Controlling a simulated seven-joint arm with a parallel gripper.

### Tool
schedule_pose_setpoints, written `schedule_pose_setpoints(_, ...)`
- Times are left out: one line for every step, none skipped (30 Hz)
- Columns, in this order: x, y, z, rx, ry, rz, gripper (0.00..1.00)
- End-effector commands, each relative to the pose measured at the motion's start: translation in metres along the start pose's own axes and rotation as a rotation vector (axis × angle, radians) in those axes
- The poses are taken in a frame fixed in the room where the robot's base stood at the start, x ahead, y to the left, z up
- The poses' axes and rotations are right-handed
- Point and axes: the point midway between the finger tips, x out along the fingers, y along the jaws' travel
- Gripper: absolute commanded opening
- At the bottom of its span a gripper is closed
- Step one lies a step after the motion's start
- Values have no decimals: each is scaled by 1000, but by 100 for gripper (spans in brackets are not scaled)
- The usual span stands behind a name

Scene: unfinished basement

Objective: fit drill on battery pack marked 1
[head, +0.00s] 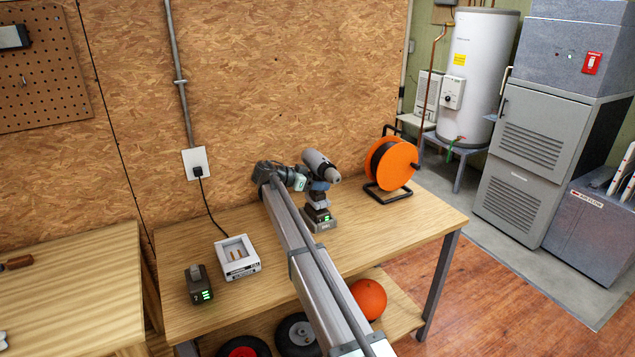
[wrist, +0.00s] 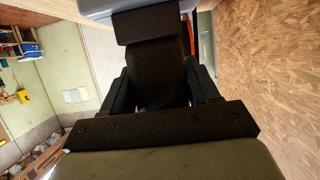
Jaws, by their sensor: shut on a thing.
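The drill (head: 321,166), grey and dark, stands roughly upright above the back middle of the workbench. My gripper (head: 303,181) is shut on it from the left, partly hidden by my arm. In the wrist view, the drill's dark body (wrist: 155,65) fills the space between the fingers. A battery pack (head: 321,224) with a green light sits on the bench directly under the drill handle. I cannot tell whether handle and pack touch or are joined. Another battery pack (head: 199,285) with green lights stands at the front left. I cannot read either pack's number for certain.
A white charger (head: 238,270), its cable running to the wall outlet (head: 196,163), sits left of my arm. An orange cable reel (head: 398,167) stands right of the drill. The workbench (head: 420,225) is clear at right. An orange ball (head: 369,299) and wheels lie below.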

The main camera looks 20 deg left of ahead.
Motion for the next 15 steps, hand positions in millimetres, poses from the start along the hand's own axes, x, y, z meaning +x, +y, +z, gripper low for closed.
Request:
schedule_pose_setpoints(0, 0, -1, 1, 4, -1, 0)
schedule_pose_setpoints(0, 0, -1, 1, 4, -1, 0)
schedule_pose_setpoints(0, 0, -1, 1, 4, -1, 0)
schedule_pose_setpoints(0, 0, 0, 1, 4, -1, 0)
schedule_pose_setpoints(0, 0, 0, 1, 4, -1, 0)
schedule_pose_setpoints(0, 0, 0, 1, 4, -1, 0)
schedule_pose_setpoints(0, 0, 0, 1, 4, -1, 0)
schedule_pose_setpoints(1, 0, 1, 1, 4, -1, 0)
schedule_pose_setpoints(1, 0, 1, 1, 4, -1, 0)
schedule_pose_setpoints(1, 0, 1, 1, 4, -1, 0)
schedule_pose_setpoints(1, 0, 2, 1, 4, -1, 0)
schedule_pose_setpoints(1, 0, 2, 1, 4, -1, 0)
schedule_pose_setpoints(1, 0, 2, 1, 4, -1, 0)
schedule_pose_setpoints(1, 0, 3, 1, 4, -1, 0)
schedule_pose_setpoints(2, 0, 3, 1, 4, -1, 0)
